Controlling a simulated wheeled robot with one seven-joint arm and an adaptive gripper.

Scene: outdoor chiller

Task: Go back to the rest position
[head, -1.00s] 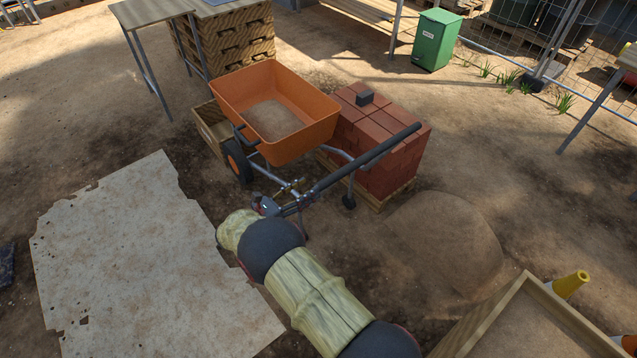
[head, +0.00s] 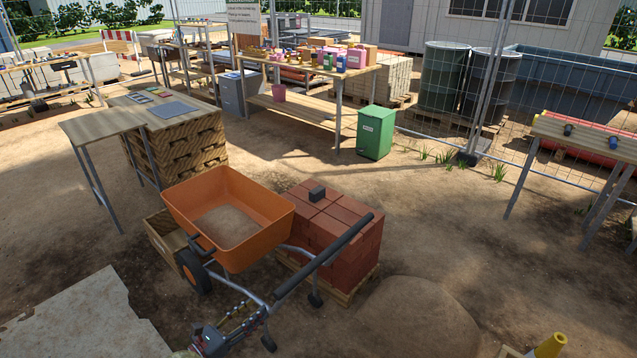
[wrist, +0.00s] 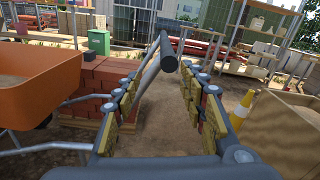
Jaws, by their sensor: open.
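My gripper (head: 230,328) shows at the bottom edge of the head view, in front of the wheelbarrow. In the wrist view my gripper (wrist: 160,88) is open, its two padded fingers wide apart. The dark handle (wrist: 163,55) of the orange wheelbarrow shows between and beyond the fingers there. I see no object held. Most of my arm is out of the head view. I cannot tell how far the fingers are from the handle.
The orange wheelbarrow (head: 262,208) holds sand and stands beside a brick stack (head: 352,262) on a pallet. A sand heap (head: 418,315) lies to the right. A green bin (head: 376,132) and workbench (head: 305,112) stand behind. Open dirt lies between the brick stack and the right-hand table (head: 590,135).

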